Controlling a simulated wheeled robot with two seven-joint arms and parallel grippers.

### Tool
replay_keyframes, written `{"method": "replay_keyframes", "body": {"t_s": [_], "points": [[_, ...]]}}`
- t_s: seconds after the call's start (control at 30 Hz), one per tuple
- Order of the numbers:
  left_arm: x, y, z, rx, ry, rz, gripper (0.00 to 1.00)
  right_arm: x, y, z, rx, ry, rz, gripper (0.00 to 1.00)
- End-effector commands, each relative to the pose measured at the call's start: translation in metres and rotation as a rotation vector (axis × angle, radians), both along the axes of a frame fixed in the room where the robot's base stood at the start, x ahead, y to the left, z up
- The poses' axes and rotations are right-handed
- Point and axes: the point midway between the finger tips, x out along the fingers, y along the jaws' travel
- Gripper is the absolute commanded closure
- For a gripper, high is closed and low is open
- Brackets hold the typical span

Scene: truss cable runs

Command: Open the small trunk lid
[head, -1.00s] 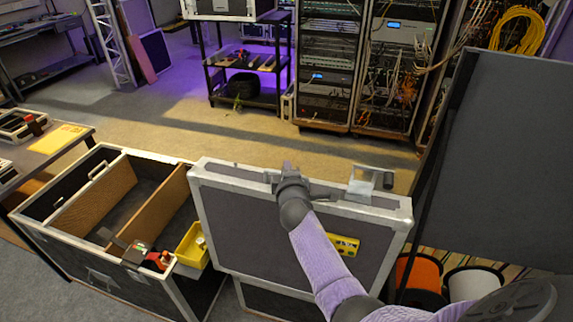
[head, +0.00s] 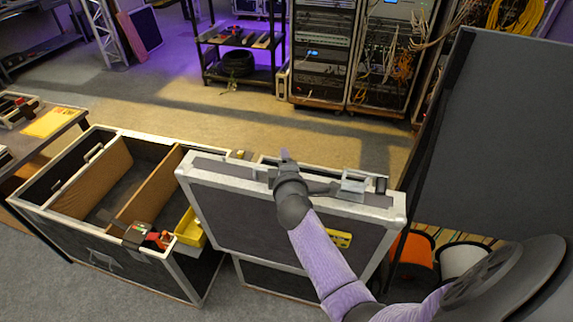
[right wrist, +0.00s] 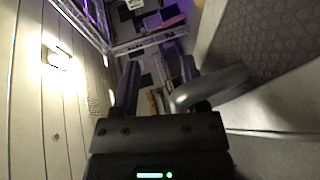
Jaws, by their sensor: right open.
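The small trunk's lid (head: 235,215) is a dark panel with silver edges, standing steeply raised near the middle of the head view. A yellow label (head: 340,239) shows on its face, partly behind my arm. A silver fitting (head: 352,186) is on its upper edge. My right gripper (head: 286,160) is at the lid's upper edge, left of that fitting; it is open. In the right wrist view, a grey rounded bar (right wrist: 212,87) crosses close to the right-hand finger; I cannot tell whether they touch. The trunk body (head: 275,278) shows below the lid. My left gripper is not in view.
A large open trunk (head: 100,240) with brown dividers stands at the left. A tall dark panel (head: 500,145) stands at the right, with an orange bucket (head: 412,250) below. Floor behind the trunks is clear.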

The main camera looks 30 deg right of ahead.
Motion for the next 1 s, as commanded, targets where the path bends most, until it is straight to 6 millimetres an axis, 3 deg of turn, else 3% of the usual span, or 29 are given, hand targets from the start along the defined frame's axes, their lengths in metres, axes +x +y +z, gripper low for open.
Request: {"method": "replay_keyframes", "body": {"t_s": [0.17,0.27,0.3,0.47,0.67,0.87,1.0], "points": [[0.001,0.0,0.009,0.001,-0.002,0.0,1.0,-0.029,0.012,0.012,-0.006,-0.007,-0.003,0.68],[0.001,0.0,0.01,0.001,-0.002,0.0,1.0,-0.04,0.017,0.015,-0.009,-0.006,-0.005,0.62],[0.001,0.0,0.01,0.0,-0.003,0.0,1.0,-0.042,0.018,0.016,-0.01,-0.008,-0.004,0.64],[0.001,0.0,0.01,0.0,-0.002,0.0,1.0,-0.046,0.02,0.017,-0.011,-0.011,-0.005,0.55],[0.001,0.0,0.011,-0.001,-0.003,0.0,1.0,-0.047,0.021,0.016,-0.01,-0.006,-0.005,0.6],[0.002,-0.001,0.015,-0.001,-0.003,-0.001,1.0,-0.064,0.029,0.017,-0.009,-0.004,-0.004,0.48],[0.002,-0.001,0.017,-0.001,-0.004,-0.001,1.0,-0.076,0.035,0.017,-0.01,-0.003,-0.006,0.51]]}}
